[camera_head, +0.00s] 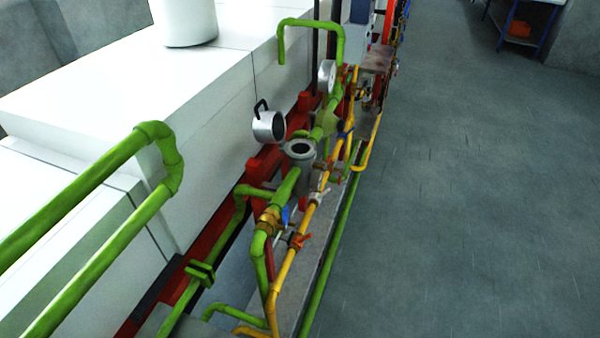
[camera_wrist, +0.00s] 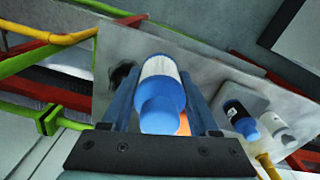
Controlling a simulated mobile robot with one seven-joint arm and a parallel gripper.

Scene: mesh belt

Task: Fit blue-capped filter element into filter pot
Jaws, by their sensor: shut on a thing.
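My gripper (camera_wrist: 161,78) shows in the wrist view, its two blue fingers on either side of the blue-capped filter element (camera_wrist: 159,97). It is shut on the element, which has a blue end toward the camera and a pale, printed band behind it. In the head view, the grey filter pot (camera_head: 301,161) stands upright among the pipes, its round mouth open at the top. A silver round part with a black handle (camera_head: 267,126), perhaps the lid, is to its left. My gripper and the held element are not in the head view.
In the wrist view, a dark blue-capped cylinder (camera_wrist: 240,118) and a white one (camera_wrist: 276,127) are on a grey plate (camera_wrist: 205,65). Green pipes (camera_head: 288,185) and yellow pipes (camera_head: 295,240) crowd the pot. A white block (camera_head: 120,80) lies left; open floor (camera_head: 470,200) lies right.

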